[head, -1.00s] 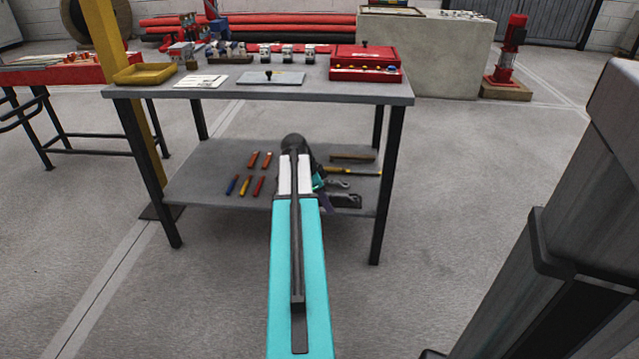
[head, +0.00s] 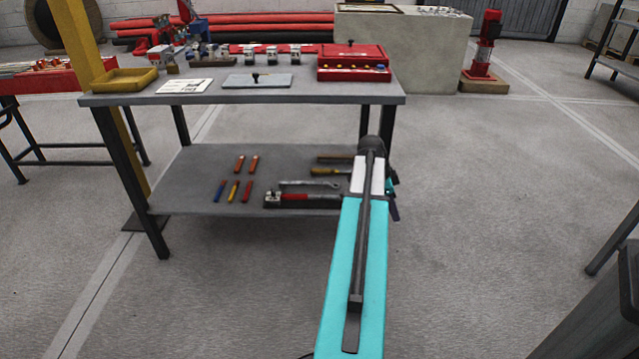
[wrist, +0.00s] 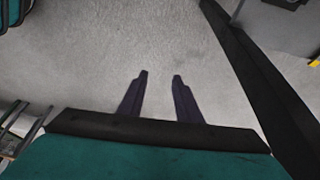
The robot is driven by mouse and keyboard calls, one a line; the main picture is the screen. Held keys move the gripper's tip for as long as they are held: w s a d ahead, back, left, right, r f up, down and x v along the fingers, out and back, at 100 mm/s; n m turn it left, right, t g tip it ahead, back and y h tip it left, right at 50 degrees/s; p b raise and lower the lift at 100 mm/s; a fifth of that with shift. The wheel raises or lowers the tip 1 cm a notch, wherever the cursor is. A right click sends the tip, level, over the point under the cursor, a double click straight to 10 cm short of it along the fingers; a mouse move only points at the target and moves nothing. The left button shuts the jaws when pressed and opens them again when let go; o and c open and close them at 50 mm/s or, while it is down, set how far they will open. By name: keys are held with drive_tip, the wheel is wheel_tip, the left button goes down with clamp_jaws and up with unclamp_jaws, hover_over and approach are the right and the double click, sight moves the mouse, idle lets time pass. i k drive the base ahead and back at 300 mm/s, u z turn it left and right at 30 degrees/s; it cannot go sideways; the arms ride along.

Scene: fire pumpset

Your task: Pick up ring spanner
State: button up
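A grey metal spanner (head: 310,184), which looks like the ring spanner, lies on the lower shelf (head: 185,170) of the table, behind a tool with a red handle. Its exact ends are too small to make out. My gripper (wrist: 160,75) shows in the wrist view with two dark fingers apart, open and empty over bare floor. In the head view my gripper (head: 394,205) is mostly hidden behind my arm, at the right end of the lower shelf, to the right of the spanner. The spanner does not show clearly in the wrist view.
A red-handled tool (head: 300,200) lies at the shelf's front edge, and hammer-like tools (head: 335,159) lie behind the spanner. Several coloured sticks (head: 234,190) lie to the left. The tabletop (head: 205,98) overhangs the shelf. A dark table leg (wrist: 262,75) stands right of my fingers.

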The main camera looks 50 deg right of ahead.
sight(309, 185)
drive_tip(key=z, duration=0.05)
drive_tip(key=i, duration=1.65)
drive_tip(key=z, duration=0.05)
